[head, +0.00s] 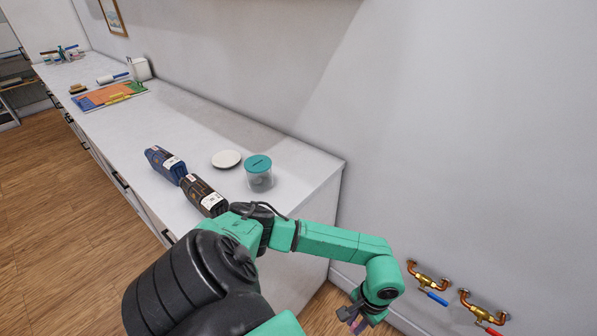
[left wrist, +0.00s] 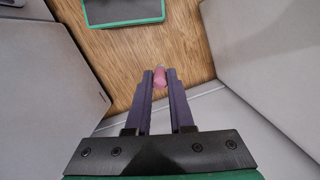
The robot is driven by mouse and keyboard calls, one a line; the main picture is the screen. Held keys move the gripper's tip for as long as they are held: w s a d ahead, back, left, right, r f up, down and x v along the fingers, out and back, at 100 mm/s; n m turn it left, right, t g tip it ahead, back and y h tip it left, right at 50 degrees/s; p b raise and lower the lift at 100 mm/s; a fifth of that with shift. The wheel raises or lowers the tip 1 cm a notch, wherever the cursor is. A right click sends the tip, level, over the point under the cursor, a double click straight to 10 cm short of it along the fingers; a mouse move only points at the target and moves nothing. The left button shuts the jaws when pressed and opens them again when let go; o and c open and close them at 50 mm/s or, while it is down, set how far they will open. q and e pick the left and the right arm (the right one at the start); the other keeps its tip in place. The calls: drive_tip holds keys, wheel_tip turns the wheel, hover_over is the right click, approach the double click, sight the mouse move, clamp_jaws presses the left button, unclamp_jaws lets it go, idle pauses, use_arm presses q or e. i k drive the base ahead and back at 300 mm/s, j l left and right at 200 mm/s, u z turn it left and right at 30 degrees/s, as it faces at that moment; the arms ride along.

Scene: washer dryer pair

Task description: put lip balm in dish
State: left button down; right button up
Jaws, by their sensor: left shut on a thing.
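The dish (head: 227,159), small, round and white, lies on the long white counter, left of a jar with a teal lid. My left gripper (head: 358,322) is low, past the counter's near end and by the wall, at the bottom edge of the head view. In the left wrist view my left gripper (left wrist: 160,82) is shut on a small pink thing, likely the lip balm (left wrist: 160,75), held at the fingertips above the floor. The lip balm cannot be made out in the head view. My right gripper is not in view.
Brass taps (head: 430,280) stick out of the wall at right. The counter's middle stretch is clear.

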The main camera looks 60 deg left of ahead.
sight(226, 162)
drive_tip(key=k+j+z, duration=0.3)
drive_tip(key=j, duration=0.3)
drive_tip(key=k+j+z, duration=0.3)
drive_tip(key=k+j, duration=0.2)
drive_tip(key=k+j+z, duration=0.3)
drive_tip(key=k+j, duration=0.15)
drive_tip(key=k+j+z, duration=0.3)
drive_tip(key=k, duration=0.2)
drive_tip(key=k+j+z, duration=0.15)
drive_tip(key=k+z, duration=0.15)
drive_tip(key=k, duration=0.25)
